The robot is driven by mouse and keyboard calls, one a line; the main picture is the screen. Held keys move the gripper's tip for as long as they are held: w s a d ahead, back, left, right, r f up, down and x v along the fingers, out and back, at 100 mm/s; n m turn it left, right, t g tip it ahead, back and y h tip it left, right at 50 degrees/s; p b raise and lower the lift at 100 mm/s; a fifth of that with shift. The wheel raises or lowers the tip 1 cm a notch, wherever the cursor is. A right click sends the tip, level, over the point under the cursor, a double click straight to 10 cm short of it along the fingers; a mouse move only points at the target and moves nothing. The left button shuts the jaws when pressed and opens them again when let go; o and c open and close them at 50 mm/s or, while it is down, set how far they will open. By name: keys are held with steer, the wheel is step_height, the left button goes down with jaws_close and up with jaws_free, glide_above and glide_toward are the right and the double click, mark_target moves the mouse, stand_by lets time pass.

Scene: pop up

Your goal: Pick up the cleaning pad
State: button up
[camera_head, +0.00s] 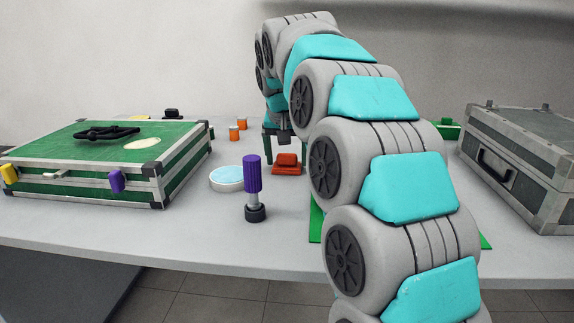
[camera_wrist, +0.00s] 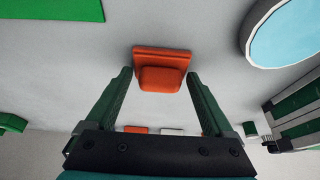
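The orange-red block with a raised grip, which looks like the cleaning pad (camera_head: 287,165), lies on the grey table near the middle in the head view. In the wrist view the pad (camera_wrist: 160,72) lies straight ahead, lined up between the two fingertips. My gripper (camera_head: 286,150) points down just above and behind the pad in the head view. Its two green fingers are spread wide in the wrist view (camera_wrist: 159,74), with a gap on each side of the pad. Nothing is held. How far the tips are above the table is hard to tell.
A round white dish with a light blue top (camera_head: 228,178) and a purple-handled tool (camera_head: 253,190) stand left of the pad. A green case (camera_head: 90,160) is at left, a grey case (camera_head: 525,150) at right. Small orange pieces (camera_head: 238,130) lie behind. My arm hides part of the table.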

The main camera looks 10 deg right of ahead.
mark_target(287, 154)
steer(key=c, duration=0.7)
steer(key=shift+o, duration=0.2)
steer(key=shift+r+p, duration=0.55)
steer(key=shift+r, duration=4.5)
steer(key=o, duration=0.8)
steer(key=c, duration=0.6)
steer(key=shift+c, duration=0.2)
